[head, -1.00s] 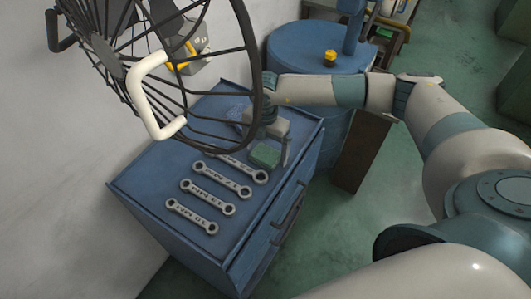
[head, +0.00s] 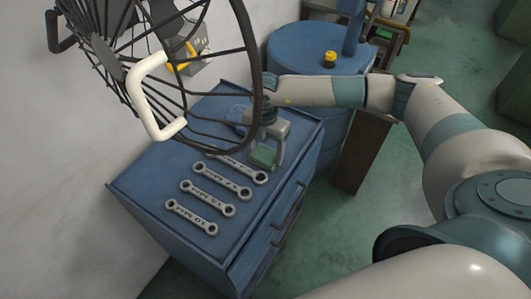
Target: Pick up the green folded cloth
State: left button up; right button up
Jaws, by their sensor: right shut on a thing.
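The green folded cloth (head: 263,155) is at the far right part of the blue cabinet's top, beyond the wrenches. My right gripper (head: 265,148) comes in from the right and points down over it. Its fingers are shut on the cloth, one on each side. I cannot tell whether the cloth is clear of the cabinet top. My left gripper is not in view.
Several wrenches (head: 207,197) lie in a row on the blue cabinet (head: 150,190). A black wire fan guard (head: 253,80) with a white handle (head: 147,95) hangs close to my right gripper. A blue drum (head: 300,50) stands behind.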

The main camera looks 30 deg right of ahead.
aim_at(267, 154)
jog(key=shift+w+r+b, duration=0.1)
jog(key=shift+r+b, duration=0.2)
jog(key=shift+r, duration=0.1)
jog(key=r+b, duration=0.2)
jog(key=r, duration=0.1)
jog(key=shift+d, duration=0.2)
jog(key=s+d+r+b, duration=0.4)
jog(key=s+d+r, duration=0.3)
jog(key=d, duration=0.1)
jog(key=shift+s+d, duration=0.3)
